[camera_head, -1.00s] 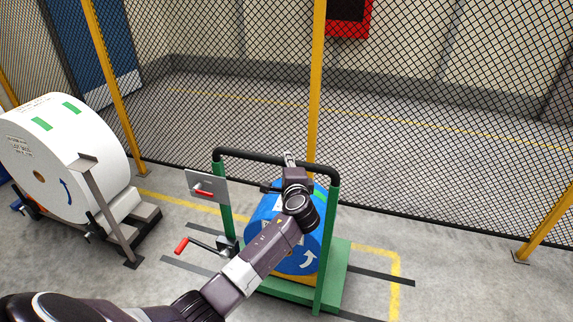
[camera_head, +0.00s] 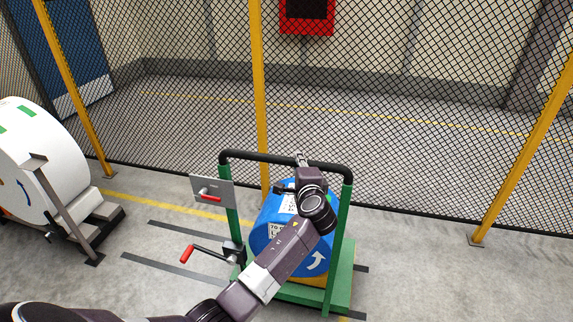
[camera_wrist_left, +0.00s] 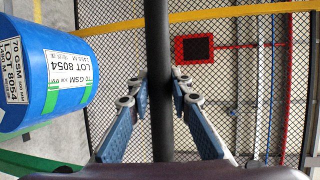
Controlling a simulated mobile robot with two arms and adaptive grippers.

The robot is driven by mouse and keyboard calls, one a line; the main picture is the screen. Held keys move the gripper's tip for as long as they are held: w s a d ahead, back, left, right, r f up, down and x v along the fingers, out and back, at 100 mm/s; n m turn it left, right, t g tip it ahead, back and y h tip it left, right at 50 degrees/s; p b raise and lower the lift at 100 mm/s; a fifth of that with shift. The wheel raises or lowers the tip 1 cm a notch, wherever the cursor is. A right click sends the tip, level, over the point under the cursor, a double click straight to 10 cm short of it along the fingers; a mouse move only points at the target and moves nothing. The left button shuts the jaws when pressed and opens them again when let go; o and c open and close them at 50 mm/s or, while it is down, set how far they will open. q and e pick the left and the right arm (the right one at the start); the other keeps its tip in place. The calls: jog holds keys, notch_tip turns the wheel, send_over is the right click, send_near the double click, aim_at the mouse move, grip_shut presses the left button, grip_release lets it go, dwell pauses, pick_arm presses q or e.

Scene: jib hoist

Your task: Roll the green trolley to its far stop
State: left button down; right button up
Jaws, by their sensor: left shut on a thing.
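The green trolley (camera_head: 342,248) stands upright on the floor, with green posts, a black handle bar (camera_head: 245,155) and a low green deck. A blue roll (camera_head: 268,228) with white labels sits on it. My left gripper (camera_head: 302,161) is shut on the black handle bar, right of its middle in the head view. In the left wrist view the bar (camera_wrist_left: 157,40) runs between the two fingers, with the blue roll (camera_wrist_left: 40,75) at the left. My left arm hides part of the roll and deck. The right gripper is not in view. No far stop can be made out.
Dark floor strips (camera_head: 175,270) run to the trolley from the left. A red-handled crank (camera_head: 187,254) sticks out from its left post, below a grey plate (camera_head: 212,188). A white roll (camera_head: 40,150) stands at far left. A mesh fence with yellow posts (camera_head: 259,90) closes the back.

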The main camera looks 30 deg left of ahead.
aim_at(327, 169)
pick_arm(q)
jog(key=d, duration=0.2)
jog(key=w+d+b, duration=0.1)
jog(key=d, duration=0.1)
jog(key=d+b, duration=0.1)
jog(key=d, duration=0.1)
jog(key=shift+w+d, duration=0.25)
jog(key=shift+w, duration=0.1)
jog(key=shift+w+d+b, duration=0.15)
jog(key=shift+d+b, duration=0.25)
jog(key=shift+d, duration=0.2)
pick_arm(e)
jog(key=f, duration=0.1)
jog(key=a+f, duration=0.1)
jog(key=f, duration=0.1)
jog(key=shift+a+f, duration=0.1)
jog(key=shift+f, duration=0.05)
pick_arm(q)
jog(key=shift+r, duration=0.1)
jog(key=c, duration=2.2)
grip_release()
jog(key=o, duration=0.5)
jog(key=shift+a, duration=0.3)
jog(key=shift+c, duration=0.2)
jog(key=shift+d, duration=0.6)
jog(key=v, duration=0.7)
jog(key=shift+a, duration=0.25)
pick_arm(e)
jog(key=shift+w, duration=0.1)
